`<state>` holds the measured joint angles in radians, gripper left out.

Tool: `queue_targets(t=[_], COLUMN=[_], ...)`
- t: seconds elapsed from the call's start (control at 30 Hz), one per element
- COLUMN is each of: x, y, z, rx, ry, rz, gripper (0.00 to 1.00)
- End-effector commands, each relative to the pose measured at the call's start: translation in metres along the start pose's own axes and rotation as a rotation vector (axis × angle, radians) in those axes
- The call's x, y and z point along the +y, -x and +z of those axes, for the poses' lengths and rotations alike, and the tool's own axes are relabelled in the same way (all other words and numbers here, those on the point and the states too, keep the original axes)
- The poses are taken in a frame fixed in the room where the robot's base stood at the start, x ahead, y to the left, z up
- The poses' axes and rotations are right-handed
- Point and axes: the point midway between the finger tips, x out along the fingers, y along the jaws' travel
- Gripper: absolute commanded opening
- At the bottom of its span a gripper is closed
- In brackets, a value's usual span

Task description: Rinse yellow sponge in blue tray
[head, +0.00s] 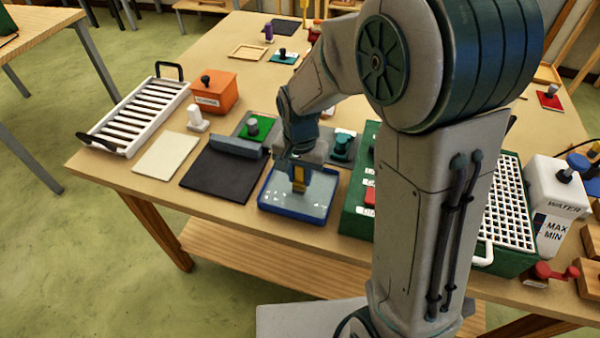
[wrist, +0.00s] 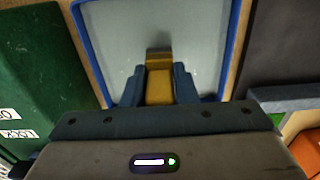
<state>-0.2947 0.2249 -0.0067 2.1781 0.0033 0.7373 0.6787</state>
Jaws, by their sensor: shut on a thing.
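The blue tray (head: 265,203) stands near the front edge of the table and has a pale grey-blue inside, perhaps water. My gripper (head: 298,184) points down over the tray and is shut on the yellow sponge (head: 299,185). In the wrist view the sponge (wrist: 159,88) sits between my two dark blue fingers (wrist: 159,85), with the tray (wrist: 231,50) behind it. I cannot tell for sure whether the sponge touches the tray's inside.
A dark mat (head: 215,178) lies left of the tray. A green box (head: 353,212) stands close on its right. Further left are a pale sheet (head: 167,157), a white slotted rack (head: 140,115) and an orange box (head: 214,93). A white water container (head: 553,205) is at the right.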

Motion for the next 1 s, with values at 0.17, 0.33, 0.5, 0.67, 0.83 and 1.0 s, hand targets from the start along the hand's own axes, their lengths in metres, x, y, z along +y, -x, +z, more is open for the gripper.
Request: queue_targets(t=[0.17,0.33,0.5,0.67,0.83,1.0], x=[0.0,0.0,0.0,0.0001,0.0013,0.0039], y=[-0.0013,-0.0035,-0.0056,-0.0059,-0.006,-0.0061], z=[0.0,0.0,0.0,0.0,0.0,0.0], rx=[0.0,0.0,0.0,0.0,0.0,0.0], ry=[0.0,0.0,0.0,0.0,0.0,-0.001], rz=[0.0,0.0,0.0,0.0,0.0,0.0], gripper=[0.06,0.06,0.06,0.06,0.06,0.06])
